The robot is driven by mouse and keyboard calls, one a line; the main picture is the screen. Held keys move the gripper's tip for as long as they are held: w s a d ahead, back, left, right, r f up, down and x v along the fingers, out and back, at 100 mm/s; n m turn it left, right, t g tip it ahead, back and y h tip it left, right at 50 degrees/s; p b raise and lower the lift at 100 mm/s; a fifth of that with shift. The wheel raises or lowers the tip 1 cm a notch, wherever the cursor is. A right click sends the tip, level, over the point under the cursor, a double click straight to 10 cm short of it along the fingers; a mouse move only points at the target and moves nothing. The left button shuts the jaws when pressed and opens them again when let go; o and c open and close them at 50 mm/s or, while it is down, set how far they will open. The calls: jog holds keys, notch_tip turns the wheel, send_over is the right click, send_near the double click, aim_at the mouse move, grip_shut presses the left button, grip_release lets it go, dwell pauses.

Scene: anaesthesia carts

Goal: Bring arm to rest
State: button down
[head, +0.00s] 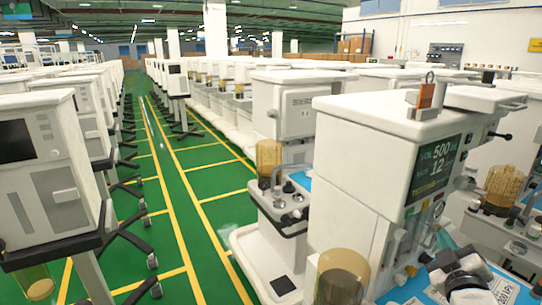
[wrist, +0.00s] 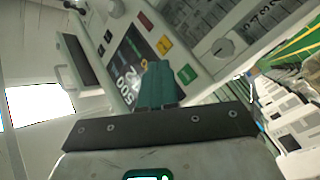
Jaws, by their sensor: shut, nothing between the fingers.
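My gripper (wrist: 157,88) shows in the wrist view as two teal fingers pressed together with nothing between them. Behind the fingers is the front of a white anaesthesia cart (wrist: 205,45) with a dark display (wrist: 128,72), a round knob and coloured labels. The fingers overlap the display's edge in the picture; I cannot tell the gap between them. In the head view the nearest white cart (head: 365,150) stands at right, with a similar display (head: 432,170).
A row of white carts (head: 290,105) runs back on the right, and monitors on wheeled stands (head: 45,160) line the left. A green floor aisle (head: 185,175) with yellow lines lies free between them.

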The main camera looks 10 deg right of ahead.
jog(key=s+a+f+g+y, duration=0.1)
jog(key=a+f, duration=0.1)
jog(key=f, duration=0.1)
jog(key=s+a+f+m+g+y, duration=0.1)
jog(key=s+a+f, duration=0.1)
jog(key=f, duration=0.2)
jog(key=s+a+f+m+g+y, duration=0.1)
jog(key=a+f+g, duration=0.1)
jog(key=f, duration=0.1)
jog(key=shift+s+a+f, duration=0.1)
jog(key=shift+s+f, duration=0.1)
jog(key=shift+s, duration=0.2)
jog(key=s+a+f+m+g+y, duration=0.1)
jog(key=s+a+f+g+y, duration=0.25)
jog(key=s+a+f, duration=0.4)
jog(key=s+a+f+m+g+y, duration=0.15)
jog(key=s+a+f+g, duration=0.35)
jog(key=s, duration=0.6)
jog(key=s+d+f+g, duration=0.1)
jog(key=s+f+g, duration=0.2)
jog(key=s+f, duration=0.3)
jog(key=s, duration=0.3)
jog(key=shift+d+f+m+b, duration=0.25)
jog(key=shift+d+m+b, duration=0.1)
